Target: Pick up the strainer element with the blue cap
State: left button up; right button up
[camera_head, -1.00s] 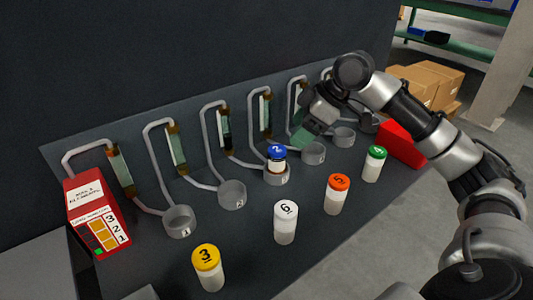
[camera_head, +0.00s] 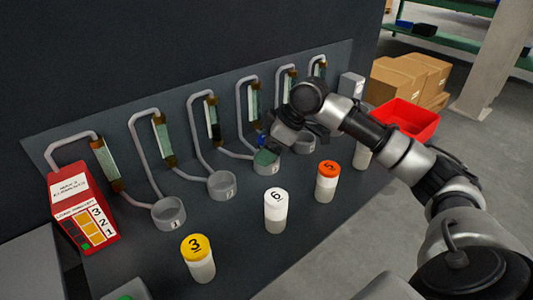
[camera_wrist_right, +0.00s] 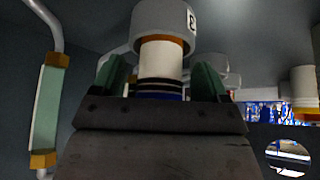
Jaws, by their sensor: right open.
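The strainer element with the blue cap stands upright in the numbered cup 3 (camera_head: 267,166). In the head view my right gripper (camera_head: 265,152) covers most of it, and only a bit of the blue cap (camera_head: 262,138) shows. In the right wrist view the element's white body (camera_wrist_right: 160,60) rises out of the cup (camera_wrist_right: 163,22), seen upside down. The dark blue cap end (camera_wrist_right: 160,90) is between the two green fingers of my right gripper (camera_wrist_right: 160,75). The fingers are open, one on each side, with gaps visible. My left gripper is not in view.
Yellow-capped 3 (camera_head: 198,258), white 6 (camera_head: 275,210) and orange 5 (camera_head: 326,181) elements stand in front. Another white element (camera_head: 363,155) is partly behind my arm. Bent pipes run behind the cups. A red box (camera_head: 85,212) is left, a red bin (camera_head: 408,118) right.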

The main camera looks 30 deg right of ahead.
jog(key=c, duration=1)
jog(key=shift+c, duration=0.2)
jog(key=shift+r, duration=0.1)
jog(key=shift+r, duration=0.55)
jog(key=r, duration=0.1)
jog(key=r+p, duration=0.1)
jog(key=r, duration=0.1)
jog(key=shift+s+d+r, duration=0.1)
jog(key=shift+d+r, duration=0.15)
jog(key=shift+d, duration=0.1)
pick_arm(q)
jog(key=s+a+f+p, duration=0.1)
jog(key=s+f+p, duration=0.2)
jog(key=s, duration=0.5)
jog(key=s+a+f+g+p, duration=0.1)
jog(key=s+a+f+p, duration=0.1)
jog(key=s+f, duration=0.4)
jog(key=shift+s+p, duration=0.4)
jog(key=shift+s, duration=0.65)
pick_arm(e)
jog(key=d+f+v, duration=0.1)
jog(key=d+v, duration=0.2)
jog(key=v, duration=1.2)
jog(key=shift+d, duration=0.2)
